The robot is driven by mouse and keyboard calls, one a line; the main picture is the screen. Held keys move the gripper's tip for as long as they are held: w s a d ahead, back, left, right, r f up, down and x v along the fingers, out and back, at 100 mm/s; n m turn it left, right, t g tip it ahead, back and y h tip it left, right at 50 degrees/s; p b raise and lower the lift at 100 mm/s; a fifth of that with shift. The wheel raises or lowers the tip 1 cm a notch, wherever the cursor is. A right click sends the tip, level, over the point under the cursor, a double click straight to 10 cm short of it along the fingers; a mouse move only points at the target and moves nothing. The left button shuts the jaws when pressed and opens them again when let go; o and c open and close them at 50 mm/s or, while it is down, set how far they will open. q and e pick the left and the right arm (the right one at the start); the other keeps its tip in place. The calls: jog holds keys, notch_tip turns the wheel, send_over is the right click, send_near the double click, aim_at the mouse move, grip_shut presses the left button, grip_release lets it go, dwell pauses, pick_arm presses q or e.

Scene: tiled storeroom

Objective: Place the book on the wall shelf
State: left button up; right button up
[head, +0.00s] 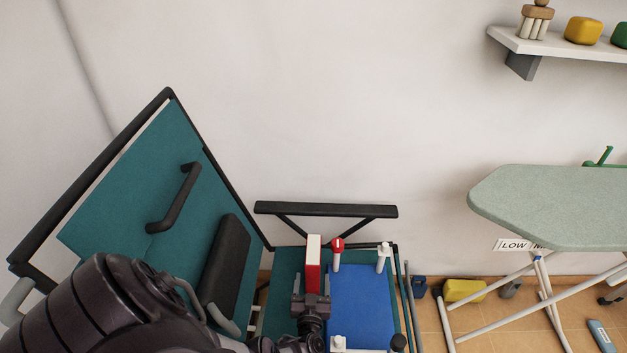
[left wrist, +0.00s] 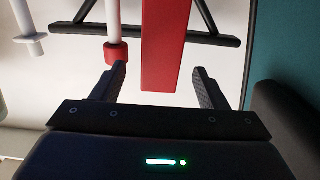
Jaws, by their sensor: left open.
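The book (head: 313,252), red with a white side, stands upright at the teal seat in the head view. It also shows in the left wrist view (left wrist: 167,45) as a red upright slab. My left gripper (head: 312,286) is open at the book's near, lower end. In the left wrist view my left gripper (left wrist: 160,78) has its fingers spread, one on each side of the book in the picture, with gaps visible. The wall shelf (head: 560,46) is white, at the upper right. My right gripper is not in view.
A wooden figure (head: 535,22) and a yellow block (head: 583,30) stand on the shelf, with a green block at the picture's edge. A blue panel (head: 360,305) with pegs, including a red-topped one (head: 337,250), lies beside the book. An ironing board (head: 560,205) stands below the shelf.

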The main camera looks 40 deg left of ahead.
aim_at(313, 261)
pick_arm(q)
jog(key=b+x, duration=0.1)
jog(key=x, duration=0.1)
jog(key=b+x, duration=0.1)
jog(key=x, duration=0.2)
jog(key=b+x, duration=0.1)
jog(key=x, duration=0.1)
jog(key=shift+a+f+b, duration=0.2)
jog(key=shift+f+b, duration=0.2)
jog(key=shift+w+a, duration=0.1)
jog(key=shift+w, duration=0.1)
jog(key=shift+r, duration=0.15)
jog(key=shift+c, duration=0.5)
jog(key=c, duration=1.2)
jog(key=shift+r, duration=0.1)
jog(key=shift+c, duration=0.6)
